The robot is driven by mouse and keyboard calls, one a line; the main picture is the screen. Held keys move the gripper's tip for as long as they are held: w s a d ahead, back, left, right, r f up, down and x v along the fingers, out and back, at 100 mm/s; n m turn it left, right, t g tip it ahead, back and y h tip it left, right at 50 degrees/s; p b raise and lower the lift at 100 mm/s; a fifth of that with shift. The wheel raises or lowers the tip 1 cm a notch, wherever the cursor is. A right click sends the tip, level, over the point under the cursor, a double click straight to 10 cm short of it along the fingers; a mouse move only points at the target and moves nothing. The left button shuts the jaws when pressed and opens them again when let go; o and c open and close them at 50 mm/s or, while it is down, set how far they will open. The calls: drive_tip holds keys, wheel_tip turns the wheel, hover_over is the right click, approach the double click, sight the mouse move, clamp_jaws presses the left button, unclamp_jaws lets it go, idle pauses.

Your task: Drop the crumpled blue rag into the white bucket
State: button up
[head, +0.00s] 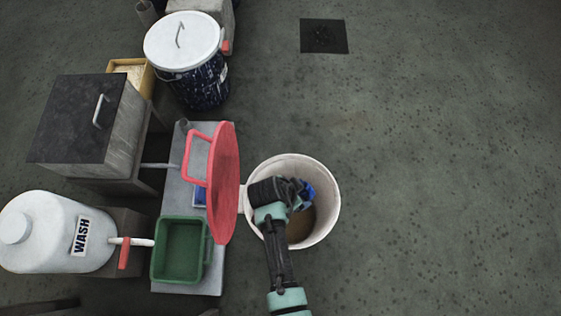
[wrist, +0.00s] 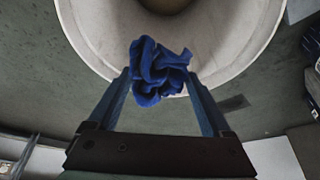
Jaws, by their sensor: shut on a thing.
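The white bucket (head: 328,205) stands on the floor in the middle of the head view, with its mouth open and a brownish inside bottom. My gripper (head: 300,192) is over the bucket's mouth. The crumpled blue rag (head: 308,190) shows at the gripper's end, partly hidden by the gripper. In the wrist view, my gripper (wrist: 163,92) is shut on the rag (wrist: 155,70), with a finger on each side of it. The bucket (wrist: 90,35) lies beyond the rag in that view, its rim curving around it.
A red lid (head: 226,180) with a handle stands upright just left of the bucket. A green bin (head: 182,250), a white WASH jug (head: 55,230), a grey box (head: 80,120) and a white-lidded drum (head: 185,45) are farther left. The floor on the right is clear.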

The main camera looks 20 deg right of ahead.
drive_tip(key=o, duration=1)
drive_tip(key=p+v, duration=0.5)
drive_tip(key=v, duration=0.8)
drive_tip(key=shift+w, duration=0.1)
